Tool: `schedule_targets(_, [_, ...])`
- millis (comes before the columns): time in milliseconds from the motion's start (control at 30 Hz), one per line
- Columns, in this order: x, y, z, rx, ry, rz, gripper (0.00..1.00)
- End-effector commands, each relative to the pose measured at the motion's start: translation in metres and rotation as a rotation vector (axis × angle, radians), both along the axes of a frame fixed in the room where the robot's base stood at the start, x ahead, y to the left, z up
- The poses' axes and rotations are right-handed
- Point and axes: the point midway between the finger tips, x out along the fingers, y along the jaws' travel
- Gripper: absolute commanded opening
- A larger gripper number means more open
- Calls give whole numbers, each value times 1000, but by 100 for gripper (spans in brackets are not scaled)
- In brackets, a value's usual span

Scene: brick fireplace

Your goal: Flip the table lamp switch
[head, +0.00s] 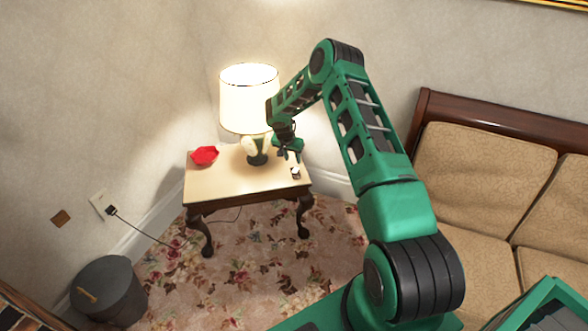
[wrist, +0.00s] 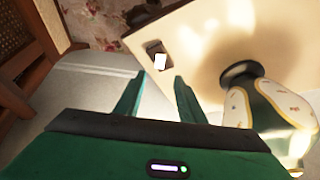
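The table lamp (head: 249,98) is lit and stands on a small wooden side table (head: 222,181). The switch (head: 295,172) is a small dark box with a white rocker, lying near the table's right front corner. In the wrist view the switch (wrist: 158,58) appears just beyond the fingertips. My gripper (head: 289,152) is over the right part of the table, beside the lamp base. In the wrist view my gripper (wrist: 159,76) has its two fingers apart with nothing between them. Contact with the switch is not visible.
A red dish (head: 204,156) sits at the table's left. A sofa (head: 480,175) stands to the right, and its wooden frame shows in the wrist view (wrist: 30,65). A dark bin (head: 107,290) and a plugged-in cord (head: 140,233) are at the left. Floral carpet lies in front.

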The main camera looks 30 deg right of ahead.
Motion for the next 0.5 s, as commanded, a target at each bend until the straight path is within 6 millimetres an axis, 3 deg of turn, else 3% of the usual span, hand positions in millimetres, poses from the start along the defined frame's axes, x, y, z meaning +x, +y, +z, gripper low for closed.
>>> schedule_targets(200, [8, -11, -38, 2, 3, 0, 36])
schedule_targets(500, [18, -22, -73, 1, 1, 0, 36])
